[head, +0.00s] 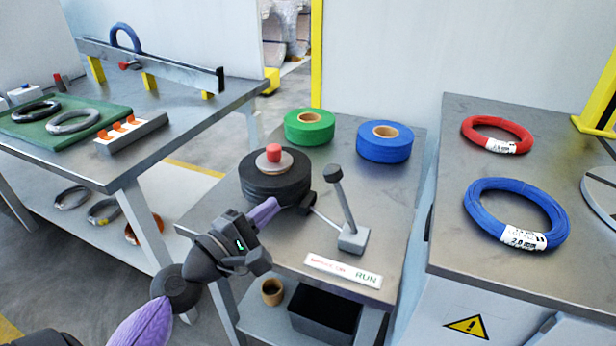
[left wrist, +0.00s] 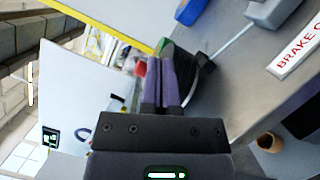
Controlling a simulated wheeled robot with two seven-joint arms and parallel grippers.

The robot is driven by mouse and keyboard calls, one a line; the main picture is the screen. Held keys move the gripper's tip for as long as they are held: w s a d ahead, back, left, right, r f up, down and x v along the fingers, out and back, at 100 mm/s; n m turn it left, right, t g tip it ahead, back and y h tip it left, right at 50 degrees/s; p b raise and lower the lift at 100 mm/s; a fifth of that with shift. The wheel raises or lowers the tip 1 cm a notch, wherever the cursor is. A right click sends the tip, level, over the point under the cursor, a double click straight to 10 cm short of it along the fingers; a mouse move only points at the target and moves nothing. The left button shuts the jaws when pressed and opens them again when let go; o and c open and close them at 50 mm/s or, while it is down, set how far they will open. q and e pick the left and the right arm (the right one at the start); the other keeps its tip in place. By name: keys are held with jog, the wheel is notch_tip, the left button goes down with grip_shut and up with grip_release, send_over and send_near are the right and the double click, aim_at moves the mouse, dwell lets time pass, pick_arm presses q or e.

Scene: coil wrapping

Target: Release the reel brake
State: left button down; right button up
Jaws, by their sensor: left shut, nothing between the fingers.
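The reel brake is a lever with a black knob (head: 335,173) on a grey base (head: 353,240) on the small metal table. The lever stands nearly upright, leaning slightly left. A thin rod (head: 326,218) runs from the base to a black pad (head: 306,201) at the side of the black reel (head: 275,184); whether it touches is hard to tell. A red knob (head: 273,152) tops the reel. My left gripper (head: 268,210), purple-fingered, is shut and empty at the reel's front, left of the lever. Its fingers (left wrist: 160,65) are together in the left wrist view. My right gripper is not in view.
A label strip (head: 343,271) reading RUN at its right end lies in front of the lever base. Green (head: 310,127) and blue (head: 385,141) rolls stand behind. Red (head: 497,134) and blue (head: 516,215) coils lie on the right table. A black bin (head: 325,314) sits below.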

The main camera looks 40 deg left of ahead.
aim_at(345, 202)
pick_arm(q)
jog(key=w+d+r+p, duration=0.2)
jog(key=w+d+p, duration=0.1)
jog(key=w, duration=0.4)
jog(key=shift+w, duration=0.2)
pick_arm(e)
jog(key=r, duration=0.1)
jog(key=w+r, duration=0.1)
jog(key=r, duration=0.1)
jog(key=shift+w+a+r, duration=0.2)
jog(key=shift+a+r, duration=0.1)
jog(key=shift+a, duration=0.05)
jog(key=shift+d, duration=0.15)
